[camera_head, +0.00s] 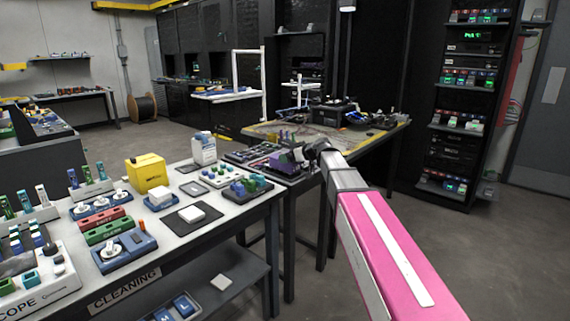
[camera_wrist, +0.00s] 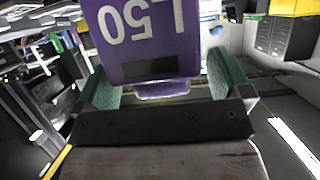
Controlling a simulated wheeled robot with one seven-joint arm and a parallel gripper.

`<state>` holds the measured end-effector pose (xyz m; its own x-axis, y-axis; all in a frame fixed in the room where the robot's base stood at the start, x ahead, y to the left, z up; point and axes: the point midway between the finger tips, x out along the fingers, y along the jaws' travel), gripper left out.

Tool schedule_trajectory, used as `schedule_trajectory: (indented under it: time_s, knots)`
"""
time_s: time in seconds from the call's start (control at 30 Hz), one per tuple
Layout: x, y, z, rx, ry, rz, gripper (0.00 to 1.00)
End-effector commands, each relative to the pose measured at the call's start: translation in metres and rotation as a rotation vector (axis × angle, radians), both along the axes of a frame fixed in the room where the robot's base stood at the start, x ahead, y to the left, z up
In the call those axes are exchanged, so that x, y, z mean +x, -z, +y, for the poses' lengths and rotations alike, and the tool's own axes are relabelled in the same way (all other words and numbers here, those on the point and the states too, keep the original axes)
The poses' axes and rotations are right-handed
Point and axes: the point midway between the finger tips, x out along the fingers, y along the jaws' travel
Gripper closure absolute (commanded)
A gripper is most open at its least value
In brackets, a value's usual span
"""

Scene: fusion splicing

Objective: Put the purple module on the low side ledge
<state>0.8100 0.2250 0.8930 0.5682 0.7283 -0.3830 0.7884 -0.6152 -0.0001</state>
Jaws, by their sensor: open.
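The purple module (camera_wrist: 152,40) fills the upper middle of the wrist view, with pale upside-down lettering and a dark panel on its face. My gripper (camera_wrist: 160,75) is open, with one green-padded finger on each side of the module's lower part. Contact cannot be told. In the head view a small purple shape (camera_head: 284,161), apparently the module, is just left of my gripper (camera_head: 308,153), at the splicing bench. My arm partly hides that spot. I cannot tell for certain which surface is the low side ledge.
The cleaning table (camera_head: 258,209) at left holds trays, a yellow box (camera_head: 147,173) and a white bottle (camera_head: 203,149). A lower shelf (camera_head: 235,266) beneath it carries a few items. The wooden bench (camera_head: 370,140) holds equipment. A dark rack (camera_head: 455,110) stands right; floor before it is clear.

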Motion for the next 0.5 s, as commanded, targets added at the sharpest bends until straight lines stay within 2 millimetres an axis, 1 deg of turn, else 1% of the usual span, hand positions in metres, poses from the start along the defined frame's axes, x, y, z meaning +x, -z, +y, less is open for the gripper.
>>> schedule_trajectory:
  time_s: [0.2,0.27,0.3,0.37,0.4,0.43,0.47,0.5]
  knots:
    - [0.0005,0.0005,0.0011,0.0,0.001,0.0,0.04]
    - [0.0006,0.0005,0.0011,0.0,0.001,0.0,0.24]
    - [0.0004,0.0005,0.0011,0.0,0.001,0.0,0.37]
    - [0.0005,0.0005,0.001,0.0,0.001,0.0,0.56]
    - [0.0005,0.0004,0.0009,0.0,0.001,0.0,0.64]
    - [0.0005,0.0003,0.001,0.0,0.001,0.0,0.64]
    - [0.0005,0.0001,0.001,0.001,0.001,-0.001,0.69]
    - [0.0005,0.0001,0.0009,0.001,0.001,-0.001,0.69]
